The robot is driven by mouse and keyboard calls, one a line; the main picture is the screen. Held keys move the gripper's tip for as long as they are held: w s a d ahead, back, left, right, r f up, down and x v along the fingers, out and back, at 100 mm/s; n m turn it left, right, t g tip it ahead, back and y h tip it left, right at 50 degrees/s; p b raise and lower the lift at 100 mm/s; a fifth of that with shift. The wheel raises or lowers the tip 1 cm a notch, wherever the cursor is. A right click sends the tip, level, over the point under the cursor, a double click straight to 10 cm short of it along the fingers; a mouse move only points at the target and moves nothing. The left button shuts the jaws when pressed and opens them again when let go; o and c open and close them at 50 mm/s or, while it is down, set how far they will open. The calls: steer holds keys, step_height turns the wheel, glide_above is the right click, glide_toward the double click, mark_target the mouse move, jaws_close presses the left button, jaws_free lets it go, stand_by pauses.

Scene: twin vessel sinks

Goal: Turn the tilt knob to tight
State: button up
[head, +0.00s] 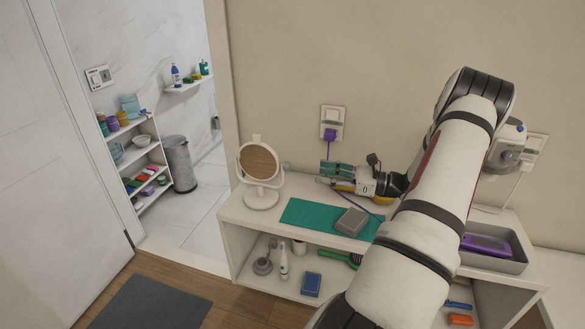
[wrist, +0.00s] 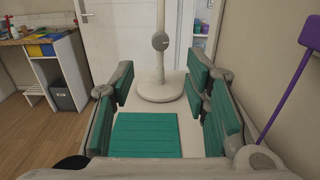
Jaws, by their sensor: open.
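The white mirror (head: 259,162) stands on the left end of the shelf top, its round glass facing the room. In the wrist view its stand (wrist: 160,92) rises in front of me, with a round grey tilt knob (wrist: 160,41) on its side. The knob's tight or loose marking is too small to read. My gripper (head: 327,174) is to the right of the mirror, pointing left at it. In the wrist view my gripper (wrist: 164,88) is open, with green pads either side of the stand's base. The knob stands beyond and above the fingertips, apart from them.
A teal mat (head: 302,214) with a grey block (head: 351,221) lies below my gripper. A purple plug and cable (head: 330,134) hang from the wall outlet behind it. A grey tray (head: 507,252) is at the right. The wall is close behind.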

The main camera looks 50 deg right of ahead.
mark_target(290, 168)
steer(key=p+x, duration=0.1)
steer(key=x, duration=0.8)
steer(key=shift+w, duration=0.3)
jaws_close()
